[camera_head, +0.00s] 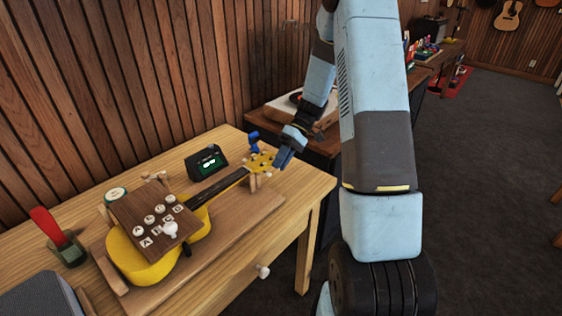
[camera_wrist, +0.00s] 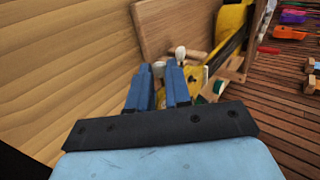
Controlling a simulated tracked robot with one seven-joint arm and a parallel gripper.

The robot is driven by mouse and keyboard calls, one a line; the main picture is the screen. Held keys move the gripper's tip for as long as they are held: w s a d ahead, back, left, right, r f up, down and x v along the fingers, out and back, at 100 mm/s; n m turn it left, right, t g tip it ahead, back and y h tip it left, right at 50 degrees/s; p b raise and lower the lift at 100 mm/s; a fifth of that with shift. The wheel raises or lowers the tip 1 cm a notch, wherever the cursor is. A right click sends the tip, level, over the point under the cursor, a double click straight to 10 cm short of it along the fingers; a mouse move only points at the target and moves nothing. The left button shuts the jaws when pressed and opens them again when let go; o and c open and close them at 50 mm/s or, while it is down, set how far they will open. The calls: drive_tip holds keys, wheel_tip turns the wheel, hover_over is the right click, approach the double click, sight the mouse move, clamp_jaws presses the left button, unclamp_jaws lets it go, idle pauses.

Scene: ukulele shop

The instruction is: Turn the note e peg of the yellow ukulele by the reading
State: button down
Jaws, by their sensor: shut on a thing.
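The yellow ukulele (camera_head: 199,223) lies on a wooden board on the table, with its neck towards the back right. Its yellow headstock (camera_head: 262,161) carries several small pale pegs. My gripper (camera_head: 284,157) is at the right side of the headstock. In the wrist view my gripper (camera_wrist: 158,70) has its blue fingers close together on a small pale peg, mostly hidden between them. Another white peg (camera_wrist: 180,52) shows just beyond the fingertips. I cannot read which note the held peg is. A dark tuner box (camera_head: 207,162) has a lit green display, too small to read.
A round white-topped item (camera_head: 116,196) and a red-handled tool (camera_head: 57,237) are at the left. A blue device (camera_head: 253,137) stands by the headstock. The table's front right is clear.

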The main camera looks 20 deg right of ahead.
drive_tip(key=shift+d, duration=0.1)
idle(0.4)
drive_tip(key=c, duration=1.3)
unclamp_jaws()
drive_tip(key=v, duration=1.3)
drive_tip(key=shift+w+d, duration=0.25)
drive_tip(key=shift+d, duration=0.15)
drive_tip(key=shift+a+r, duration=0.1)
